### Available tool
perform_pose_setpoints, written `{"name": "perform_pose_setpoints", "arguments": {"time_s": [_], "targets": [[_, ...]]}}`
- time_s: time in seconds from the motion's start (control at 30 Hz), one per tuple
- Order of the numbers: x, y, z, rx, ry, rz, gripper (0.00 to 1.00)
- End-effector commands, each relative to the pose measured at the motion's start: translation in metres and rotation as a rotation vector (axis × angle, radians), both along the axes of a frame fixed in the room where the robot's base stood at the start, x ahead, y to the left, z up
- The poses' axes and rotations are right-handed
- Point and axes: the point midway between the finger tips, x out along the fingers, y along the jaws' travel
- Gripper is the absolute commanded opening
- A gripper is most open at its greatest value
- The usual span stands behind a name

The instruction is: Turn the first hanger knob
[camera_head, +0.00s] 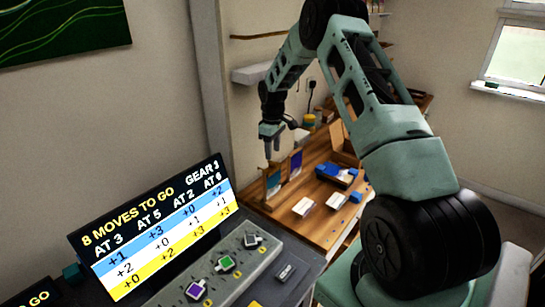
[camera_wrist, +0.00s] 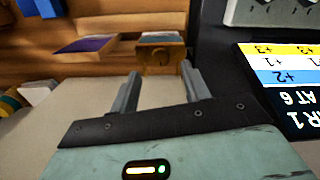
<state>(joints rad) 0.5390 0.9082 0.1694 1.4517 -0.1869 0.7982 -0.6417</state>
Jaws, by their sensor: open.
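The strip runs out of the bottom of the head view, and I cannot tell which knob is the first hanger knob. A display board (camera_head: 150,232) behind the strip reads "8 moves to go" and "at 3, at 5, at 2, at 6". My gripper (camera_head: 271,154) is open and empty, pointing down beyond the board, apart from the knobs. Its two fingers (camera_wrist: 157,76) also show in the wrist view.
A wooden bench (camera_head: 318,226) beyond holds a blue tool (camera_head: 337,175), white blocks (camera_head: 303,207) and small upright panels. The board's corner (camera_wrist: 285,80) shows upside down at right in the wrist view. A wall shelf (camera_head: 252,73) is near my arm.

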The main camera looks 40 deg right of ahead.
Motion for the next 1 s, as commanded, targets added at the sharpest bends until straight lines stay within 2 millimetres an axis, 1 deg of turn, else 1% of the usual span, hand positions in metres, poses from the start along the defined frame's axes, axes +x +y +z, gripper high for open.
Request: {"name": "perform_pose_setpoints", "arguments": {"time_s": [0.1,0.2,0.3,0.43,0.67,0.7,0.73,0.83,0.87,1.0], "targets": [[-0.001,0.001,-0.019,0.002,0.003,0.000,0.47],[0.000,0.001,-0.032,0.002,0.002,-0.001,0.47],[0.000,0.001,-0.041,0.001,0.000,-0.001,0.47],[0.000,0.001,-0.047,0.000,-0.001,-0.001,0.47],[0.000,0.001,-0.048,0.000,-0.001,-0.001,0.47],[0.000,0.001,-0.047,0.000,-0.001,-0.001,0.41],[0.000,0.001,-0.047,0.000,-0.001,-0.001,0.33],[0.000,0.001,-0.047,0.000,-0.001,-0.001,0.05],[0.000,0.001,-0.047,0.000,-0.001,-0.001,0.02],[0.000,0.001,-0.047,0.000,-0.001,-0.002,0.01]]}}
